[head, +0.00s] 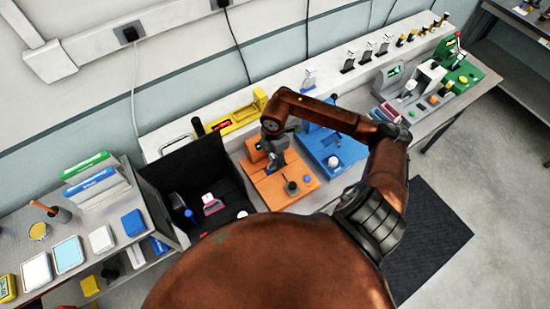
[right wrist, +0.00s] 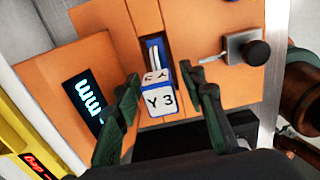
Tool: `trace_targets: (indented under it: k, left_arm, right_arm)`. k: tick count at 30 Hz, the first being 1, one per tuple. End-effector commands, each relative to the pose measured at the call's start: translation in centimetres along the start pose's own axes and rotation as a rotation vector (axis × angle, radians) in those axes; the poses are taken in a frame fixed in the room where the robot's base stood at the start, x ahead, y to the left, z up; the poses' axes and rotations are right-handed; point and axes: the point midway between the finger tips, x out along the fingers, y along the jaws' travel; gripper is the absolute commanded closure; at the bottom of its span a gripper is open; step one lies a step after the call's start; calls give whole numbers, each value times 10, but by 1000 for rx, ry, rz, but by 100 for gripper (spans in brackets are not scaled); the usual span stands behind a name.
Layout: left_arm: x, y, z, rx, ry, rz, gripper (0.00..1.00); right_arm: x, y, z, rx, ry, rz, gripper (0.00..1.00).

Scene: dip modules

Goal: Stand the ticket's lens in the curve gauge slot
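The orange gauge station (head: 282,190) stands on the bench in the head view, and its orange panel (right wrist: 225,95) fills much of the right wrist view. A white block marked "Y 3" with blue edges (right wrist: 158,103), seemingly the lens's tag, is in line with a narrow upright slot-like part (right wrist: 155,52). How deep it sits cannot be told. My right gripper (right wrist: 160,78) has its dark green fingers on either side of the block; they look spread, with a gap at the right. In the head view my right gripper (head: 273,152) is over the orange station. My left gripper is out of view.
A cyan-lit display (right wrist: 88,102) and a black knob (right wrist: 255,53) flank the slot. A blue station (head: 335,152) stands right of the orange one, a yellow one (head: 238,118) behind. A black open bin (head: 190,165) is at left.

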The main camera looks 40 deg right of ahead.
Motion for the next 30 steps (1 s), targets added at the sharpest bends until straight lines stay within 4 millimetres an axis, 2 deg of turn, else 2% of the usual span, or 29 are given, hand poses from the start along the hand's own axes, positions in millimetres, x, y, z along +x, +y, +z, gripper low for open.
trace_targets:
  k: [5,8,15,21,25,30]
  left_arm:
    - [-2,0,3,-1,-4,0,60]
    - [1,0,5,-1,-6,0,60]
    - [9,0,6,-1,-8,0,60]
    - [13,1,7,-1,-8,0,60]
    - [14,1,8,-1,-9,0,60]
    - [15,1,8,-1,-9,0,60]
  right_arm:
    - [-8,1,0,-1,0,3,62]
    - [-21,2,1,-1,-2,5,62]
    - [-72,2,0,-1,-2,6,62]
    - [-107,1,0,0,-1,4,62]
    - [-119,0,0,-1,0,1,62]
    - [-124,0,0,0,0,0,62]
